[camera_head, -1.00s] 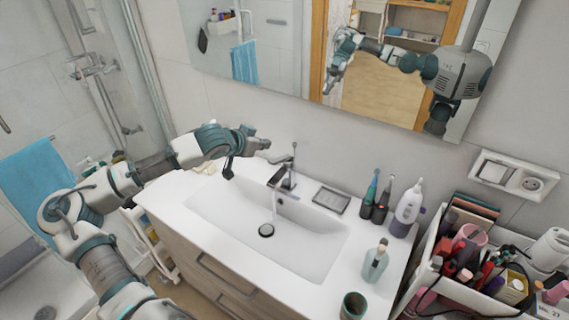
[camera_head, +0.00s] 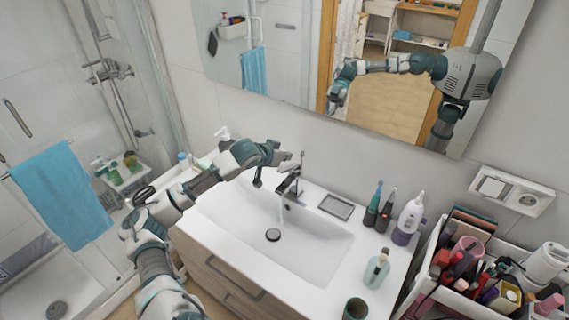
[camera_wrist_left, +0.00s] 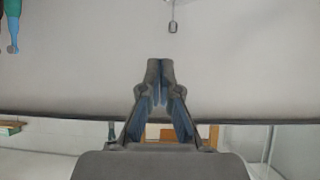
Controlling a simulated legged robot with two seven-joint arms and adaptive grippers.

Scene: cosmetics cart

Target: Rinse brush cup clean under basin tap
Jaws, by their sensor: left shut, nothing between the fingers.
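The basin (camera_head: 318,258) is white, with a dark drain. Its metal tap (camera_head: 289,184) stands at the back edge, and a thin stream of water (camera_head: 281,212) falls from it. My left gripper (camera_head: 290,164) is shut and empty, right beside the tap's upright lever; I cannot tell whether they touch. In the left wrist view its closed fingertips (camera_wrist_left: 159,66) hold nothing. A dark green cup (camera_head: 355,309), likely the brush cup, stands at the counter's front right, cut by the lower frame edge. My right gripper is not in view.
A soap bottle (camera_head: 377,270), two electric toothbrushes (camera_head: 378,210) and a white flosser (camera_head: 408,219) stand on the counter's right. A soap dish (camera_head: 336,207) lies behind the basin. A cosmetics cart (camera_head: 428,279) is packed at the right. The mirror (camera_head: 300,85) hangs above.

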